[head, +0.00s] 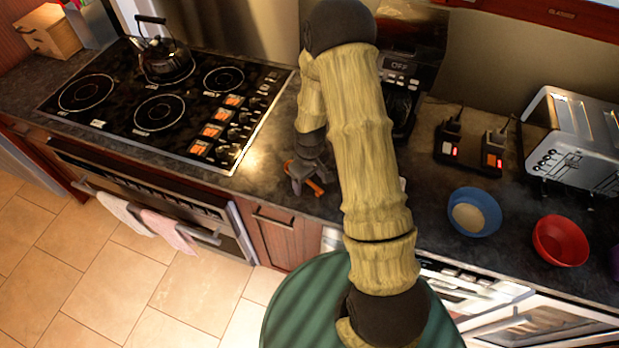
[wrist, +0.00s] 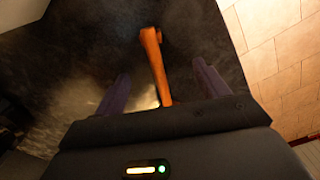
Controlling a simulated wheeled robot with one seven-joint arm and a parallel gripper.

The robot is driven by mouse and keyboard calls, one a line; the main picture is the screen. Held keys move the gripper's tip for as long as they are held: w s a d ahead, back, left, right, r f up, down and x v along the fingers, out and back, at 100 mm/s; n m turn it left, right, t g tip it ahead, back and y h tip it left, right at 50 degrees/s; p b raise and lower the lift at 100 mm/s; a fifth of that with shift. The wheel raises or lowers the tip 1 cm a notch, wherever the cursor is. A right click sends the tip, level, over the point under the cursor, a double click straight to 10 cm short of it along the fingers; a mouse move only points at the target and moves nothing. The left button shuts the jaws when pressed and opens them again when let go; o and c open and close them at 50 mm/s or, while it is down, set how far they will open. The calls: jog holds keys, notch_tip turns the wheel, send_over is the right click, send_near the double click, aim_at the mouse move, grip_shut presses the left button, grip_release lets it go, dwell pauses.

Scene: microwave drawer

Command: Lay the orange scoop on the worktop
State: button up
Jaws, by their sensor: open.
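The orange scoop (head: 316,188) lies at the front edge region of the dark worktop (head: 262,178), to the right of the stove. In the wrist view the scoop (wrist: 154,62) shows as a long orange handle running between my two fingers. My gripper (head: 302,180) is over the scoop, pointing down. In the wrist view the gripper (wrist: 158,88) is open, with a gap between each finger and the handle. The lower end of the scoop is hidden behind the gripper body, and my arm hides part of the worktop.
A stove (head: 160,105) with a kettle (head: 164,55) is to the left. A blue bowl (head: 488,204) with pale contents, a red bowl (head: 572,232), and a toaster (head: 570,140) are to the right. The worktop's front edge is close to the gripper, with tiled floor (head: 110,240) below.

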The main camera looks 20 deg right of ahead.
jog(key=shift+r, duration=0.1)
notch_tip(320, 180, up, 17)
jog(key=b, duration=0.2)
jog(key=shift+r+b, duration=0.15)
jog(key=shift+b, duration=0.15)
dwell(0.4)
jog(key=shift+s, duration=0.15)
jog(key=s+r+m+t, duration=0.2)
jog(key=s+m, duration=0.3)
jog(key=s, duration=0.7)
jog(key=shift+s+a+m, duration=0.15)
jog(key=shift+s+m, duration=0.2)
jog(key=shift+m, duration=0.05)
dwell(0.5)
